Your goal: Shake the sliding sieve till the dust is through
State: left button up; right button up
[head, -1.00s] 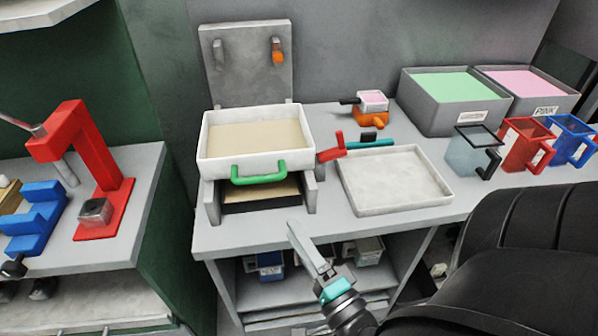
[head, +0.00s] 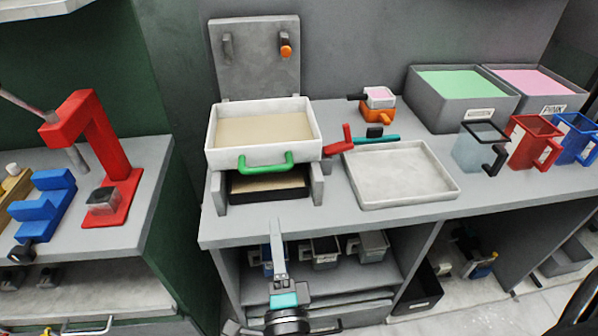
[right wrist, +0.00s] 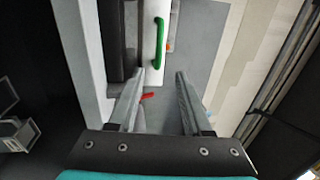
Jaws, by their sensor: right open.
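The sliding sieve is a white square tray (head: 214,150) with beige dust (head: 262,130) in it and a green handle (head: 265,163) on its front. It sits on a grey stand (head: 317,185) above a dark tray (head: 268,188) that holds some tan material. My right gripper (head: 277,228) is in front of the table edge, below the green handle and apart from it. In the right wrist view its two fingers (right wrist: 155,100) are apart with nothing held, and the green handle (right wrist: 158,44) shows beyond them. My left gripper is not in view.
An empty white tray (head: 400,200) lies right of the sieve. Green (head: 463,112) and pink (head: 556,107) bins stand at the back right, with several jugs before them. A red press (head: 105,150) stands on the left table.

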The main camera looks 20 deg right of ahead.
aim_at(266, 169)
jog(key=x, duration=1.5)
jog(key=shift+w+a, duration=0.1)
jog(key=shift+w, duration=0.1)
jog(key=shift+c, duration=0.2)
grip_shut()
dwell(0.8)
